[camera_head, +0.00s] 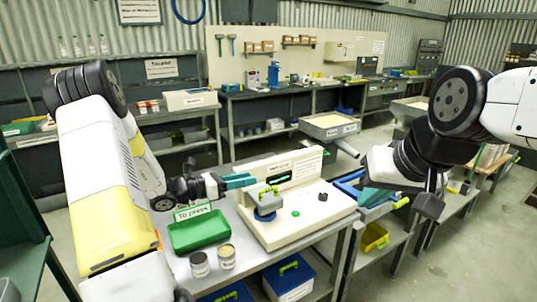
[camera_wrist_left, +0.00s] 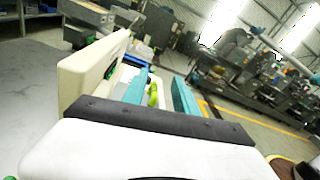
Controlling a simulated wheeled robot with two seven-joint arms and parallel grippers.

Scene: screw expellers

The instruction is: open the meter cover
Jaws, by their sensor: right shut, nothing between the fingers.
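The meter (camera_head: 300,218) is a cream unit with an upright back panel and a small dark display, on the grey bench. Its grey-and-blue cover (camera_head: 268,203), with a yellow-green handle on top, sits at the left part of the base and looks closed. My left gripper (camera_head: 240,181) has teal fingers just behind and left of the cover. In the left wrist view its fingers (camera_wrist_left: 160,90) are apart, with the green handle (camera_wrist_left: 153,94) showing between them; contact cannot be told. My right gripper (camera_head: 374,198) is shut and empty, right of the meter, partly hidden by its wrist.
A green tray (camera_head: 200,232) with a sign (camera_head: 193,211) and two small cans (camera_head: 227,257) stand left of the meter. A blue frame (camera_head: 349,187) is at its right. The meter's back panel (camera_head: 293,169) rises close to my left gripper.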

